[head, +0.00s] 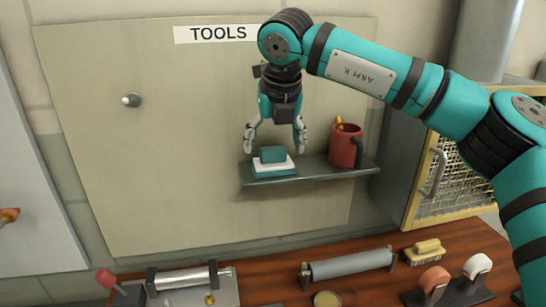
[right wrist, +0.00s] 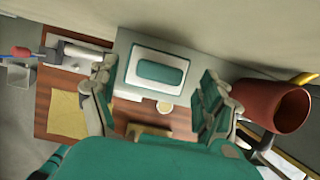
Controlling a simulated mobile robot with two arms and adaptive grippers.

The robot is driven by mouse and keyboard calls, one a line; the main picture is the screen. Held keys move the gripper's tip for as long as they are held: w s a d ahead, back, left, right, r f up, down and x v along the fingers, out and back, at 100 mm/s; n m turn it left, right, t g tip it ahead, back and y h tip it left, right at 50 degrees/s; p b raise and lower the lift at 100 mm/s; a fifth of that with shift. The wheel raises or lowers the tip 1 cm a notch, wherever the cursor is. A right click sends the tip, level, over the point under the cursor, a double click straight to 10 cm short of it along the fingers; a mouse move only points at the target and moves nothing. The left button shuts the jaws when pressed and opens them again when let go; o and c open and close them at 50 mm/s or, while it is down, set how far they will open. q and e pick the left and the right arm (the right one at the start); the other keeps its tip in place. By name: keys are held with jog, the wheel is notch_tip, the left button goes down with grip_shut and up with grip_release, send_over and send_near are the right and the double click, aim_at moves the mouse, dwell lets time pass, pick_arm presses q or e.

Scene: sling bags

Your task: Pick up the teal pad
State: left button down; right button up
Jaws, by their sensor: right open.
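The teal pad (head: 272,155) sits on the left part of a small wall shelf (head: 310,178), on top of a white layer and a wider teal base. In the right wrist view the teal pad (right wrist: 160,71) shows as a rounded block on a white slab. My right gripper (head: 275,138) is open and points down just above the pad, one finger to each side. In the wrist view its fingers (right wrist: 152,102) are spread and empty, with the pad seen ahead between them. My left gripper is not in view.
A red mug (head: 345,147) with a yellow item stands on the shelf right of my right gripper, close to its finger in the wrist view (right wrist: 268,108). A mesh cabinet (head: 455,170) is at right. Below, a wooden bench (head: 270,268) holds rollers, a brush and stamps.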

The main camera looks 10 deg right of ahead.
jog(key=shift+x, duration=1.25)
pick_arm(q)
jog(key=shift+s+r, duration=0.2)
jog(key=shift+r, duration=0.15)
pick_arm(e)
jog(key=shift+r, duration=0.1)
jog(key=shift+c, duration=1.1)
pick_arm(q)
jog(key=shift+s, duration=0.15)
pick_arm(e)
jog(key=c, duration=1)
jog(key=shift+c, duration=0.2)
